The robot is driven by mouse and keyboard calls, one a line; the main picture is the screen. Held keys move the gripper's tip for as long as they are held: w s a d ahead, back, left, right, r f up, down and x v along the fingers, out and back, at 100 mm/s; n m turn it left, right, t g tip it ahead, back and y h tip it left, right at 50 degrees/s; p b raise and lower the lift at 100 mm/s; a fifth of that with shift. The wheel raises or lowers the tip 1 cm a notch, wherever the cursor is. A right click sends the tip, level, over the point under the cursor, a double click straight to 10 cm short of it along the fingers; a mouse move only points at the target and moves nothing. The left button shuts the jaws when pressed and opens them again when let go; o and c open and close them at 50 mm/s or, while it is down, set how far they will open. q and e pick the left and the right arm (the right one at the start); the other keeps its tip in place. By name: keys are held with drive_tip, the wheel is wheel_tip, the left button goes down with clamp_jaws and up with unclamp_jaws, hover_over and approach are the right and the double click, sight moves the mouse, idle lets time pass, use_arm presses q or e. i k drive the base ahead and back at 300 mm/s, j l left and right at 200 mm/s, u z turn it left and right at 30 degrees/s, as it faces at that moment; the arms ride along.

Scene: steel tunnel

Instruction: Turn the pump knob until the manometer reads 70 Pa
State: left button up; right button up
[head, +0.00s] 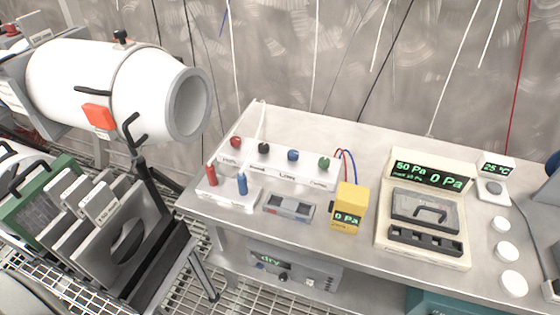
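A yellow handheld meter (348,221), which looks like the manometer, stands on the bench and reads 0 Pa. Red and blue tubes rise from behind it. Right of it, a beige unit (453,253) shows 50 Pa, a smaller line too small to read surely, and a large 0 Pa. A black handle lies on its grey panel. I cannot tell for sure which knob is the pump knob. A box under the bench (330,275) shows "dry" and has small knobs (283,277). Neither gripper can be made out in the head view.
A white rail with red, black, blue and green knobs (292,155) lies on the bench (365,150). Red and blue posts stand in front. A 25 °C display (496,167) and white discs (507,252) are at right. A white cylinder (80,75) and upright plates fill the left.

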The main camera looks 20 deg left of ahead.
sight(324, 163)
drive_tip(key=u, duration=0.45)
drive_tip(key=k+l+u, duration=0.15)
drive_tip(key=l+u, duration=0.25)
drive_tip(key=k+l+u, duration=0.1)
drive_tip(key=u, duration=0.3)
drive_tip(key=k+l+u, duration=0.1)
drive_tip(key=k+u, duration=0.3)
drive_tip(key=k+l, duration=0.1)
